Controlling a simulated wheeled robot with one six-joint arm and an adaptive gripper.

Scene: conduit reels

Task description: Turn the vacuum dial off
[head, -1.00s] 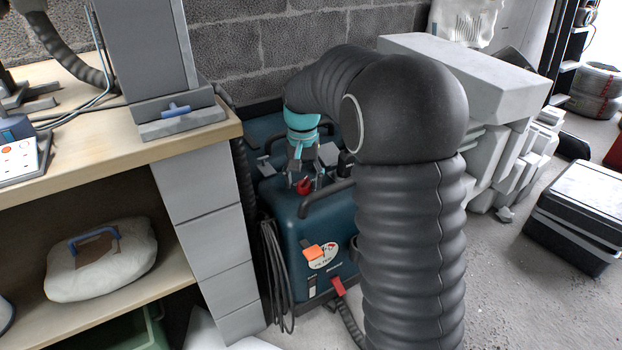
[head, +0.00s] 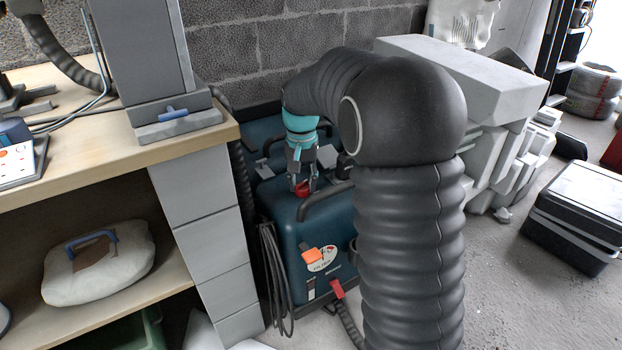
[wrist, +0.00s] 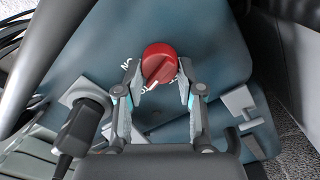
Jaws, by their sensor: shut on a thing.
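The red vacuum dial (wrist: 159,63) sits on the blue-grey top of the vacuum, with partly covered white lettering around it and a pale pointer mark at its lower left edge. It also shows as a small red spot in the head view (head: 302,189). My gripper (wrist: 160,84) has one finger on each side of the dial and is shut on it. In the head view my gripper (head: 303,180) points down onto the top of the vacuum (head: 290,225). My arm hides the vacuum's right side.
A black plug (wrist: 80,130) stands in a socket left of my gripper. A dark handle (head: 325,202) arches beside the dial. A workbench (head: 90,160) is close on the left, and a lidded black box (head: 580,215) stands on the floor at right.

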